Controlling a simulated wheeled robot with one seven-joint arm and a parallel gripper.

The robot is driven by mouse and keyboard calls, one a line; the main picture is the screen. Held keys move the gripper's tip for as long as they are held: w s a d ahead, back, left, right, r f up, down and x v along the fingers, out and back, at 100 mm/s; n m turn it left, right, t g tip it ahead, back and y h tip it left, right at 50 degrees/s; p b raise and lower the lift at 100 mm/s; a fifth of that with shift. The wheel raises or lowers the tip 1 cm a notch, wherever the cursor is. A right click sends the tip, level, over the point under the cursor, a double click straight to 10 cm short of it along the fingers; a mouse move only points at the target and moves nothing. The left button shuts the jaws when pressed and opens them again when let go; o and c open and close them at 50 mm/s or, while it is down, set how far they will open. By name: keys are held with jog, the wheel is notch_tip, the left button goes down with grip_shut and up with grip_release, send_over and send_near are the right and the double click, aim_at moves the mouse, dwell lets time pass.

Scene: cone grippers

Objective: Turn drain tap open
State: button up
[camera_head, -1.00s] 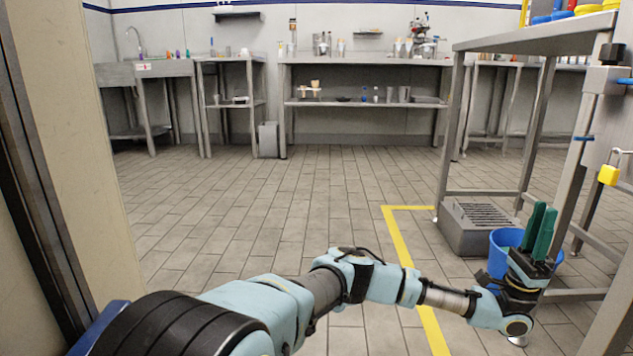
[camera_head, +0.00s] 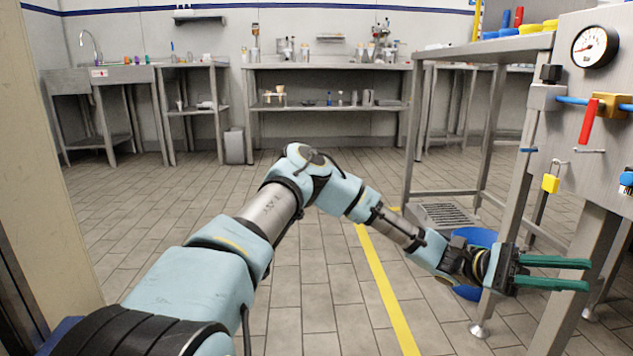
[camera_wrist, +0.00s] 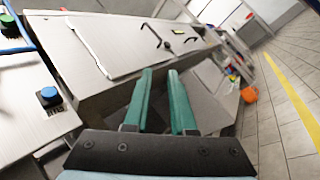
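A steel panel (camera_head: 560,150) stands at the right of the head view. It carries a red lever (camera_head: 589,121) hanging down from a brass valve body (camera_head: 612,106) on a blue pipe. I cannot tell whether this is the drain tap; no label reads clearly. My gripper (camera_head: 590,275) is low, below the panel, with its green fingers pointing right. The fingers are parted and empty, also in the wrist view (camera_wrist: 161,72), where they point at a pale panel with dark handles (camera_wrist: 165,40). No tap shows between them.
A blue bucket (camera_head: 474,237) stands behind my gripper, partly hidden, near a grated floor box (camera_head: 445,216). Steel table legs stand close around my gripper. A yellow padlock (camera_head: 550,184) hangs on the panel. A blue knob (camera_wrist: 49,96) shows in the wrist view. The middle floor is clear.

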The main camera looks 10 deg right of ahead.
jog(key=w+a+f+n+t+y+p, duration=0.1)
jog(key=w+a+f+t+p, duration=0.15)
jog(key=a+t, duration=0.35)
jog(key=w+a+f+n+t+y+p, duration=0.1)
jog(key=w+a+f+t, duration=0.25)
jog(key=a, duration=0.45)
jog(key=w+a+f+n+t+y+p, duration=0.1)
jog(key=w+a+f+t+y+p, duration=0.15)
jog(key=a+t, duration=0.3)
jog(key=w+a+r+n+t+y+p, duration=0.1)
jog(key=w+a+r+t, duration=0.25)
jog(key=a, duration=0.55)
jog(key=w+a+r+n+t+p, duration=0.1)
jog(key=w+a+r+t+p, duration=0.25)
jog(key=a, duration=0.55)
jog(key=w+a+r+n+t+y+b, duration=0.1)
jog(key=w+a+r+t, duration=0.3)
jog(key=a, duration=0.5)
notch_tip(320, 180, up, 39)
jog(key=g+p, duration=0.1)
jog(key=p, duration=3.7)
jog(key=shift+f, duration=0.15)
jog(key=shift+s+d+h, duration=0.1)
jog(key=shift+h, duration=0.15)
